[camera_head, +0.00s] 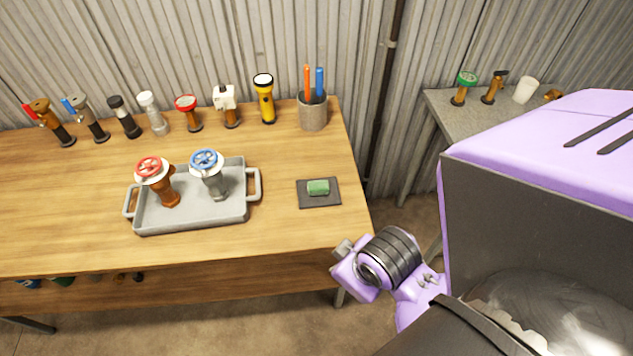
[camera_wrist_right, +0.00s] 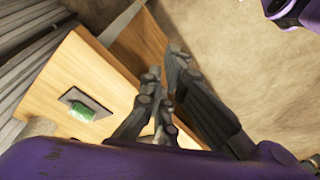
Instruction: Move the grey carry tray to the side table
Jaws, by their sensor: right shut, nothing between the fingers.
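The grey carry tray (camera_head: 190,222) sits on the wooden workbench (camera_head: 60,240), left of centre in the head view. Its loop handles stand out at the left and right ends. Two valves stand upright in it, one with a red handwheel (camera_head: 150,168) and one with a blue handwheel (camera_head: 207,162). A grey table (camera_head: 437,103), which looks like the side table, stands at the right and is partly hidden by my arm. My right gripper (camera_wrist_right: 166,68) is shut and empty in the right wrist view, near the workbench's edge and apart from the tray. My left gripper is not seen.
Several valves and a yellow torch (camera_head: 264,97) line the back of the workbench. A pen cup (camera_head: 312,112) stands at the back right. A green block (camera_head: 318,187) lies on a dark mat (camera_head: 326,203) right of the tray. Valves and a white cup (camera_head: 526,90) stand on the grey table.

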